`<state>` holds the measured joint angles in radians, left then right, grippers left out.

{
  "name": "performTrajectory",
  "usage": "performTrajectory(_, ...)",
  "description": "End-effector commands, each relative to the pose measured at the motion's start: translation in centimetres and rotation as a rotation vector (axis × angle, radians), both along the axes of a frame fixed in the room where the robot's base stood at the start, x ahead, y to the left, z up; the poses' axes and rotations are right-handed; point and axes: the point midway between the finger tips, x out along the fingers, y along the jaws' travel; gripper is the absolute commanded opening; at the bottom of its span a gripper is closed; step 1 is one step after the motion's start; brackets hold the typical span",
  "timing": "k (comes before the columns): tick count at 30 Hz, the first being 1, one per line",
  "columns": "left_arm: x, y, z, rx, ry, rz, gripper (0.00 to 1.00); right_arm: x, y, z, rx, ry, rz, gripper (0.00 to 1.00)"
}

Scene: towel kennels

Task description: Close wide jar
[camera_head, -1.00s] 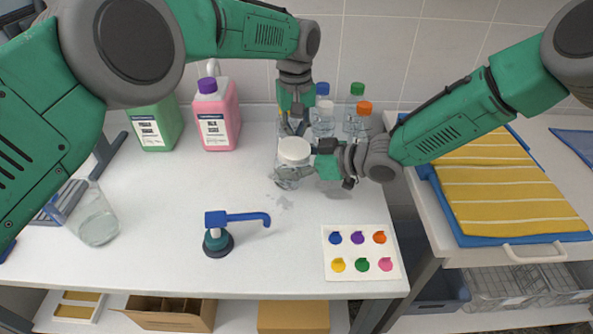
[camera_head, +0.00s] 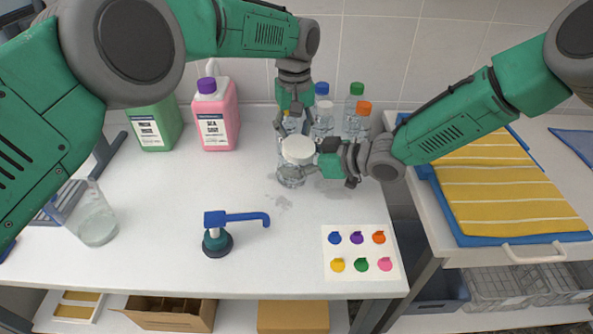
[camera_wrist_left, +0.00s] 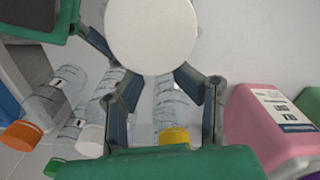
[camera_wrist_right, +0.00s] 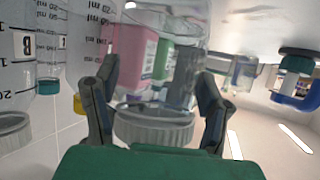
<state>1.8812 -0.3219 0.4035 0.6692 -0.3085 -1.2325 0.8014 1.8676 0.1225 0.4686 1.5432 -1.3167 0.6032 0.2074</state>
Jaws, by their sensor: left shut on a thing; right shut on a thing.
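The wide jar (camera_head: 291,176) is clear, with a broad round white lid (camera_head: 298,150) on its top, towards the back of the white table. My left gripper (camera_head: 294,128) is at its far side, shut; in the left wrist view its fingers run in under the edge of the lid (camera_wrist_left: 152,35), which hides the tips. My right gripper (camera_head: 318,165) is at the right side, shut with its fingers on either side of the jar; its wrist view shows the ridged lid (camera_wrist_right: 153,128) and clear wall. Whether each gripper presses lid or body is unclear.
Several capped bottles (camera_head: 357,120) stand behind the jar. A pink jug (camera_head: 217,125) and green jug (camera_head: 155,127) are at back left. The middle table is clear.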

Motion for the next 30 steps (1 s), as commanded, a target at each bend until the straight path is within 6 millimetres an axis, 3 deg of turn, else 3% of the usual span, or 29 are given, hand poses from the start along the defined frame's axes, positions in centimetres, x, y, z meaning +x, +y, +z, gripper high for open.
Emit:
performTrajectory(1,-0.9,-0.9,0.2,-0.009,0.022,-0.008,0.26,0.4,0.1,0.4,0.006,-0.007,-0.006,0.0)
performTrajectory(9,-0.8,-0.8,3.7,-0.008,0.015,-0.007,0.26,0.2,0.2,0.4,0.003,-0.005,-0.005,0.0)
performTrajectory(16,-0.5,-0.5,4.0,-0.007,0.01,-0.004,0.26,0.1,0.2,0.3,0.003,-0.003,-0.001,0.0)
performTrajectory(20,-0.4,-1.0,4.0,-0.027,0.002,0.005,0.72,0.0,0.2,0.3,0.003,-0.004,0.0,0.0)
performTrajectory(21,-0.4,-1.5,4.0,-0.051,-0.003,0.015,0.78,0.0,0.2,0.3,0.003,-0.004,0.0,0.0)
performTrajectory(25,0.2,-4.9,4.3,-0.203,-0.035,0.088,0.78,0.0,0.1,0.3,0.003,-0.004,0.0,0.0)
performTrajectory(30,1.9,-12.1,6.8,-0.559,-0.082,0.317,0.78,0.0,0.1,0.3,0.003,-0.004,0.0,0.0)
